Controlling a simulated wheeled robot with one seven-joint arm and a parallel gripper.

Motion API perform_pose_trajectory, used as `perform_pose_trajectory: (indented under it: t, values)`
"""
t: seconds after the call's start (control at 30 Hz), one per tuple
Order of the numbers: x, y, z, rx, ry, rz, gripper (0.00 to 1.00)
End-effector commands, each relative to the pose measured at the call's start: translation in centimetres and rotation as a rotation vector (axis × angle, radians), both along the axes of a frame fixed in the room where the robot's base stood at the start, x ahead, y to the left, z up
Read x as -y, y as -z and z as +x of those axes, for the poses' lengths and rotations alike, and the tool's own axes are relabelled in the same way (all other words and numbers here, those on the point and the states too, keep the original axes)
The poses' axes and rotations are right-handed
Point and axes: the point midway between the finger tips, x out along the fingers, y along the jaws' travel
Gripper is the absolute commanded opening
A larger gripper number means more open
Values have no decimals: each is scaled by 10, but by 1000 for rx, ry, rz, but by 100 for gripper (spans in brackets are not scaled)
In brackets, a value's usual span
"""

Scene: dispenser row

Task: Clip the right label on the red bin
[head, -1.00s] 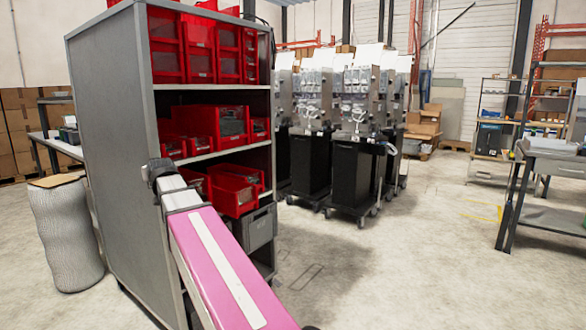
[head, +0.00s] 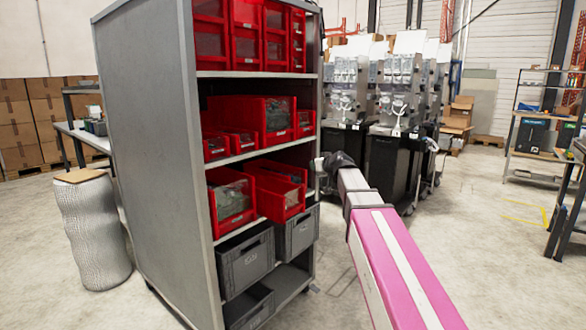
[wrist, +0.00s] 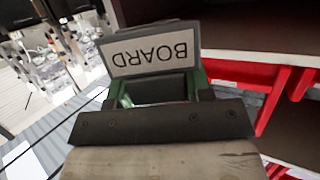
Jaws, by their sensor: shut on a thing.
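My gripper (wrist: 155,82) is shut on a label (wrist: 150,53), a white card with a dark border that reads BOARD upside down in the wrist view. In the head view my arm reaches to the right front edge of the shelf unit, and the label cannot be made out there. Several red bins stand on the shelves, among them a large one (head: 270,112), a lower left one (head: 231,203) and a lower right one (head: 280,196). Red bin fronts (wrist: 244,73) also show right of the label in the wrist view, apart from it. I cannot tell which bin is meant.
The grey shelf unit (head: 152,140) has grey crates (head: 245,262) below the red bins. Dispenser machines on black bases (head: 383,165) stand behind my arm. A wrapped drum (head: 93,230) stands left of the shelf. Workbenches are at the far right; the floor between is open.

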Motion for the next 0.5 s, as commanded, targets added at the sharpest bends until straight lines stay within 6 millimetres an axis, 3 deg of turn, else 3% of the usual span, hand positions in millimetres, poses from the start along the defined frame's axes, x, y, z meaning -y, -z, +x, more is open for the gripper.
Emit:
perform_pose_trajectory:
  t: [0.23,0.4,0.5]
  values:
    - [-86,13,12,0,-335,2,24]
    - [-119,13,10,1,-469,-1,24]
    - [-126,13,8,1,-499,0,24]
